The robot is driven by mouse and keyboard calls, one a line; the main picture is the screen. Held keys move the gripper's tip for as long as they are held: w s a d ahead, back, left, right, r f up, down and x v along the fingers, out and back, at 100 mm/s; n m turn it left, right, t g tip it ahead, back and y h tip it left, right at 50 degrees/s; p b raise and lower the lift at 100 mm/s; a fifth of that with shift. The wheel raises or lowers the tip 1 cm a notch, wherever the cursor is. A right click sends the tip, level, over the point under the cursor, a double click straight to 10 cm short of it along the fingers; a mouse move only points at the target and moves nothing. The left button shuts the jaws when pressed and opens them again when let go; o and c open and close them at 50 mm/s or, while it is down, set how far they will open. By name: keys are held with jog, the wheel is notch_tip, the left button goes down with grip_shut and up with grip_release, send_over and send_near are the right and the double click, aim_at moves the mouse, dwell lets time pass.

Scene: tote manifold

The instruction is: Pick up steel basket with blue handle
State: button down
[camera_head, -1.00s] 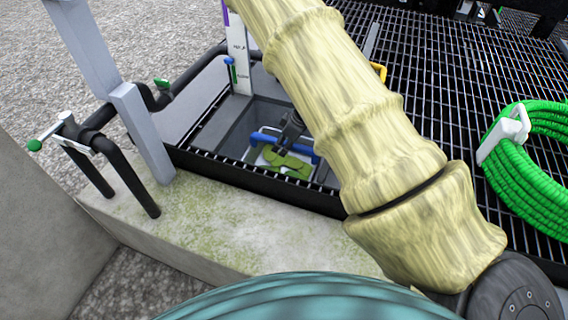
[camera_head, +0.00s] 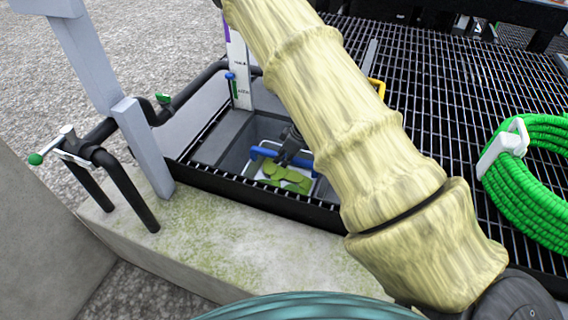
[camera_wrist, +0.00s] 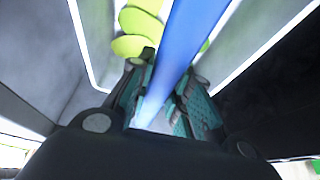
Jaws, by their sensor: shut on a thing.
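The steel basket (camera_head: 262,176) sits down in a grey sump opening, with green leaf-like pieces (camera_head: 286,180) inside it. Its blue handle (camera_head: 266,153) runs across the top. My gripper (camera_head: 291,155) reaches down into the opening and is shut on the blue handle. In the wrist view the blue handle (camera_wrist: 190,45) passes between the two fingers of my gripper (camera_wrist: 165,100). Green leaves (camera_wrist: 135,30) and bright basket rim lines show beyond it. My arm hides the right side of the opening in the head view.
Dark metal grating (camera_head: 450,110) surrounds the opening on the right. A coiled green hose (camera_head: 545,170) lies on the right. A white marked post (camera_head: 239,75) stands behind the opening. Black pipes with a green-ended valve (camera_head: 65,145) and a grey post (camera_head: 140,145) stand at left.

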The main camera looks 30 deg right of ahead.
notch_tip(320, 180, up, 28)
jog(key=p, duration=0.8)
jog(key=shift+f, duration=0.15)
